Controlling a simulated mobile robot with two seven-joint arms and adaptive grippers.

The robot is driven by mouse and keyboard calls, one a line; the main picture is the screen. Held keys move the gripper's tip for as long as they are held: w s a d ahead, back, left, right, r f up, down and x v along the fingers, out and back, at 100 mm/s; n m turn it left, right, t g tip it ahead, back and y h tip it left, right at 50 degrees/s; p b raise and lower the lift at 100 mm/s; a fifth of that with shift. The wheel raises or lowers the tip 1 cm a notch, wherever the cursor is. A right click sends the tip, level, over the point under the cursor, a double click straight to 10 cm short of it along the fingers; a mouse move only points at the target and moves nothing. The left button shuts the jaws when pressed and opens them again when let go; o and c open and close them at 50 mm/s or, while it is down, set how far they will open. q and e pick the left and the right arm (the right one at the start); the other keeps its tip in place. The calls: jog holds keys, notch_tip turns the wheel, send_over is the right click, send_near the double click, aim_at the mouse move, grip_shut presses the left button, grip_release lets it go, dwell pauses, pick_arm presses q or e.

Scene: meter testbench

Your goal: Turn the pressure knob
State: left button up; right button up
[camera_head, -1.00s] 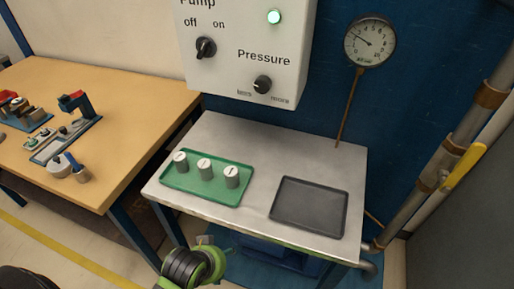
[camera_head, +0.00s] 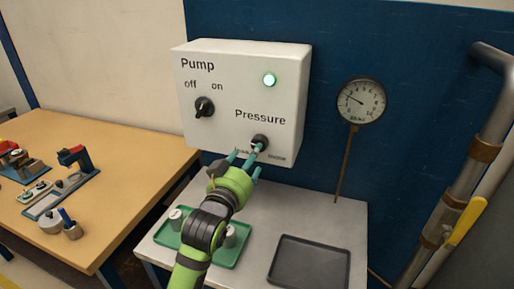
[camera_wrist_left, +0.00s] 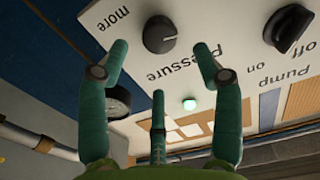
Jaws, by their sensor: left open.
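The black pressure knob (camera_head: 260,140) sits on the lower right of the white control box (camera_head: 240,75), above the "less" and "more" labels. My left gripper (camera_head: 248,158) is in front of and slightly below the knob, its teal fingers partly covering the labels. In the left wrist view, which is upside down, the knob (camera_wrist_left: 159,34) shows between and just beyond the spread fingertips of my left gripper (camera_wrist_left: 160,48). The fingers are open and empty; no contact shows. The round gauge (camera_head: 361,101) is right of the box. My right gripper is out of view.
The pump knob (camera_head: 204,107) is up and left, with a lit green lamp (camera_head: 269,80) above right. Below my arm, a green tray (camera_head: 240,259) holds weights on the metal table. A dark empty tray (camera_head: 310,262) lies right. A wooden bench (camera_head: 120,150) stands left.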

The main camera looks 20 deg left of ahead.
pick_arm(q)
jog(key=w+p, duration=0.1)
jog(key=w, duration=0.5)
jog(key=shift+w, duration=0.25)
jog(key=shift+d, duration=0.1)
jog(key=c, duration=1.1)
